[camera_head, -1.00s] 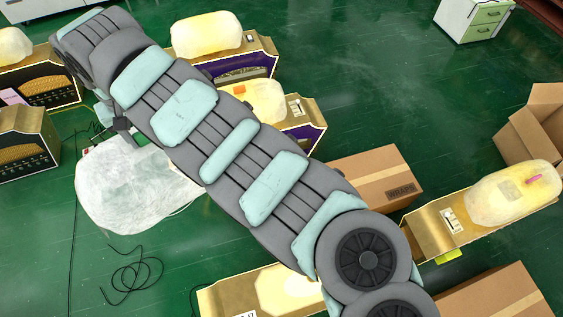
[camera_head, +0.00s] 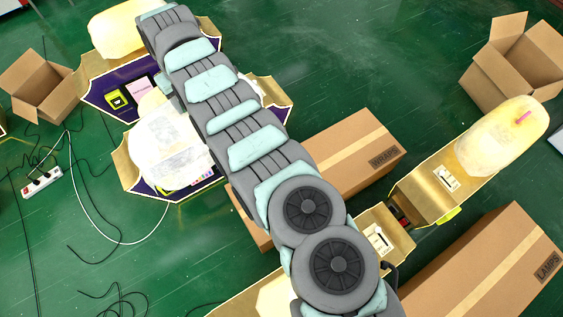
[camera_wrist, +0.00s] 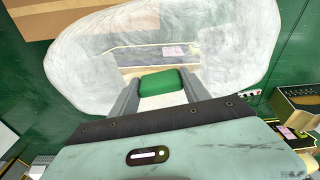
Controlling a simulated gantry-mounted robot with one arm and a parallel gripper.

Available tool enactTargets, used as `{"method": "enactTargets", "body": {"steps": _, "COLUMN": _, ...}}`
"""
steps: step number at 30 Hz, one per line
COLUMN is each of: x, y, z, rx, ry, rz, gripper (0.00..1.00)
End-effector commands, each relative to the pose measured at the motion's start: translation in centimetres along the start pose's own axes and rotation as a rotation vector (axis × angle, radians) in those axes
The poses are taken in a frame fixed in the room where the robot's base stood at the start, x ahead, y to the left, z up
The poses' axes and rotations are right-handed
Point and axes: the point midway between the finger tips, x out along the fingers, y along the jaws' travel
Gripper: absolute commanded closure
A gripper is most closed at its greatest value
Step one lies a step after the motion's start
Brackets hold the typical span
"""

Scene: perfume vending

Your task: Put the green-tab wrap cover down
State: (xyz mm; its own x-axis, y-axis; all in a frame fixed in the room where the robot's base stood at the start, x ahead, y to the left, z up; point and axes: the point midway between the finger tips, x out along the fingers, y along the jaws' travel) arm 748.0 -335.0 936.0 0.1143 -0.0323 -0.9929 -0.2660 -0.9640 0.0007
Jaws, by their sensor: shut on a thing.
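The green-tab wrap cover (camera_head: 160,145) is a whitish, cloudy film in the head view, left of my arm. It also fills much of the wrist view (camera_wrist: 95,65), with its green tab (camera_wrist: 163,86) between my fingers. My gripper (camera_wrist: 160,90) is shut on that tab. In the head view my gripper is hidden by the arm and cover. Behind the cover is a gold-edged, purple-fronted machine (camera_head: 130,178); I cannot tell if they touch. The box marked WRAPS (camera_head: 345,155) is closed cardboard, right of my arm and partly hidden by it.
Another purple machine (camera_head: 112,78) with a pale cover (camera_head: 125,28) stands at upper left. A covered gold machine (camera_head: 425,190) stands at right, above the LAMPS box (camera_head: 500,265). Open cartons stand at left (camera_head: 45,90) and upper right (camera_head: 485,85). A power strip (camera_head: 42,182) and cables lie on the floor.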

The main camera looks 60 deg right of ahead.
Motion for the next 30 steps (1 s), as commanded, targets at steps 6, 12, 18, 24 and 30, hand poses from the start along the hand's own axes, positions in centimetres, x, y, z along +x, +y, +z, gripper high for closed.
{"method": "enactTargets", "body": {"steps": 6, "x": 8.5, "y": 8.5, "z": 4.6, "rx": 0.07, "ry": -0.001, "rz": 0.008, "gripper": 1.0}}
{"method": "enactTargets", "body": {"steps": 12, "x": 16.1, "y": 17.0, "z": 11.5, "rx": 0.129, "ry": -0.005, "rz": 0.016, "gripper": 1.0}}
{"method": "enactTargets", "body": {"steps": 18, "x": 21.4, "y": 23.4, "z": 18.6, "rx": 0.165, "ry": -0.003, "rz": 0.021, "gripper": 1.0}}
{"method": "enactTargets", "body": {"steps": 24, "x": 23.8, "y": 26.7, "z": 22.8, "rx": 0.177, "ry": 0.001, "rz": 0.023, "gripper": 1.0}}
{"method": "enactTargets", "body": {"steps": 30, "x": 26.3, "y": 27.3, "z": 24.0, "rx": 0.178, "ry": 0.001, "rz": 0.02, "gripper": 1.0}}
